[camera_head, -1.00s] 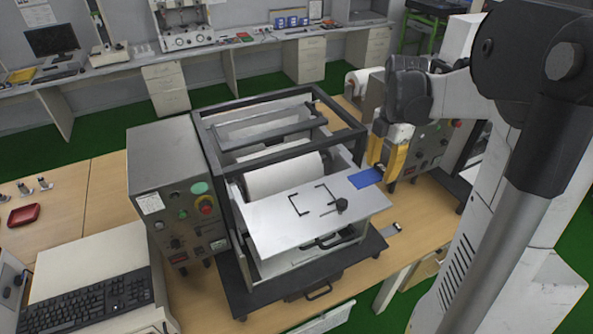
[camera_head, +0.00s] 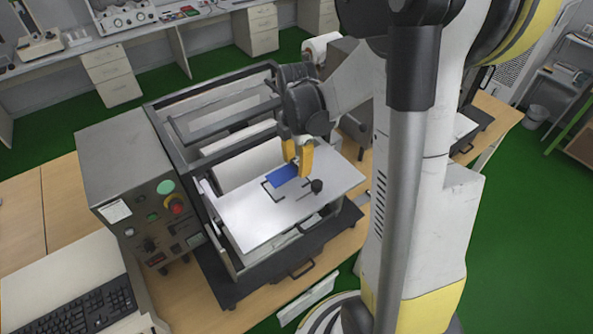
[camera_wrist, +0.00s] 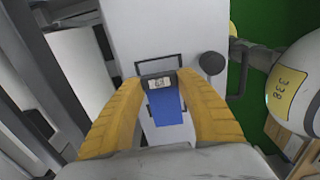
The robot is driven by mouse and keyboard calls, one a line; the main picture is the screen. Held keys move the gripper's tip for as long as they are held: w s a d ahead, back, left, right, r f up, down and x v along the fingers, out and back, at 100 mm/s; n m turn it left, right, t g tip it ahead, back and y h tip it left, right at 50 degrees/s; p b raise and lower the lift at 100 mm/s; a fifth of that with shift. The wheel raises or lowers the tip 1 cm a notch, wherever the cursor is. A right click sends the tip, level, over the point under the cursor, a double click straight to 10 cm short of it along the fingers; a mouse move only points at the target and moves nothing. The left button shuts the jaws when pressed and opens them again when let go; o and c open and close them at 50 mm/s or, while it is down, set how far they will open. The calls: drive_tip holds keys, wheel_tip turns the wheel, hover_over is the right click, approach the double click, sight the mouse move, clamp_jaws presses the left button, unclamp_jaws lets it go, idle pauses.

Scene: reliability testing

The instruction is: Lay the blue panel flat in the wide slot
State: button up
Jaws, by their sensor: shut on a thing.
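The blue panel (camera_head: 282,176) is held by my gripper (camera_head: 298,164), whose yellow fingers are shut on it. In the head view the panel is over the white plate of the machine, at the black corner brackets (camera_head: 268,192). I cannot tell whether it touches the plate. In the wrist view the panel (camera_wrist: 167,108) shows between the fingers (camera_wrist: 162,79), with a small pale label at its far end. The bracket outline (camera_wrist: 158,58) lies just beyond that end. No wide slot is clearly seen apart from this outline.
A black knob (camera_head: 317,186) stands on the white plate (camera_head: 245,222), right of the brackets. The machine's dark frame (camera_head: 215,131) rises behind and left of my gripper. A control box (camera_head: 130,165) stands at left. The plate's front part is clear.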

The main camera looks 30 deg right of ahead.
sight(297, 168)
wheel_tip(297, 168, down, 4)
drive_tip(key=shift+w+r, duration=0.1)
drive_tip(key=shift+f, duration=0.2)
drive_tip(key=o, duration=1)
drive_tip(key=shift+r, duration=0.1)
